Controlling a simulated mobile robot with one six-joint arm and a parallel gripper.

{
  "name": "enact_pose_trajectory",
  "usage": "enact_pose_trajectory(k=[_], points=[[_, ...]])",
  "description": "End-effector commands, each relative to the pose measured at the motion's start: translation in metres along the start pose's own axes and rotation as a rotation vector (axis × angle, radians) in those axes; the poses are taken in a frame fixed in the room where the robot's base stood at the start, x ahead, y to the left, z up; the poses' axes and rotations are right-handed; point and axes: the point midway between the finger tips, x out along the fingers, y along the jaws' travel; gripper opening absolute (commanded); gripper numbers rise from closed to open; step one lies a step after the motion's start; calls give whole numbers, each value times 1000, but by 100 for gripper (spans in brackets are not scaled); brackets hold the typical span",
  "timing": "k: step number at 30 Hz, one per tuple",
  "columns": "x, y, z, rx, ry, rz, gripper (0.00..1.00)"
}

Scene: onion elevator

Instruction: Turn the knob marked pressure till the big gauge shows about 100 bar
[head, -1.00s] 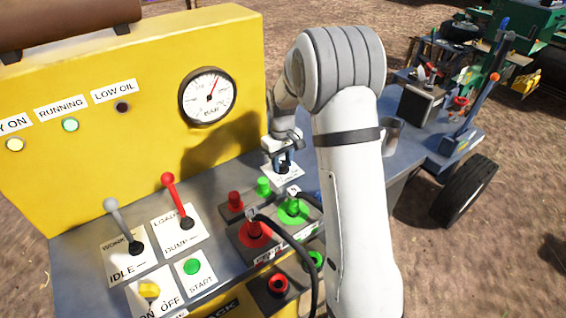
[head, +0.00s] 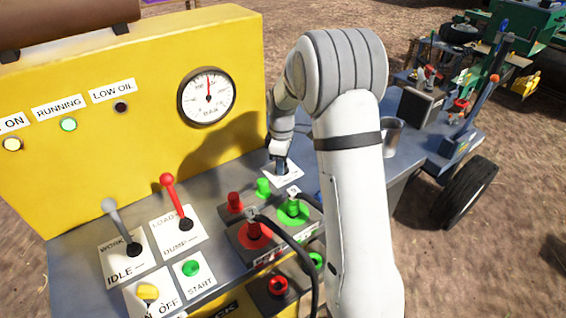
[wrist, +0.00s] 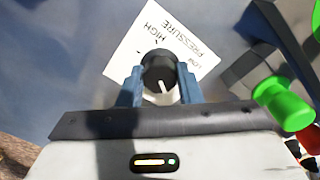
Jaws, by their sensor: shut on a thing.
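The big round gauge (head: 206,97) is on the yellow panel in the head view. Its red needle points almost straight up; the numbers are too small to read. The black pressure knob (wrist: 158,68) stands on a white card (wrist: 180,35) marked PRESSURE, HIGH and LOW. A white line shows on the knob, pointing down in the wrist view. My gripper (wrist: 158,90) is shut on the knob, with a blue finger on each side. In the head view my gripper (head: 280,166) is over the card (head: 284,176), and the knob is hidden there.
Red and green couplings (head: 255,232) with a black hose stand just in front of my gripper. Levers with red (head: 167,179) and grey knobs stand to the left. A green fitting (wrist: 282,102) is close on the right in the wrist view. A metal cup (head: 391,138) stands behind my arm.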

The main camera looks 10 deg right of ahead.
Motion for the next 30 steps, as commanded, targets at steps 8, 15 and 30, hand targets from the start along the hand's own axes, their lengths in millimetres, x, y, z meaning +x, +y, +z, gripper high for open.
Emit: enact_pose_trajectory(k=[8, 15, 30], points=[[-4, 4, -2, -33, 6, 15, 9], [-5, 4, -2, -34, 6, 15, 9], [-2, 1, -1, -34, 2, 5, 53]])
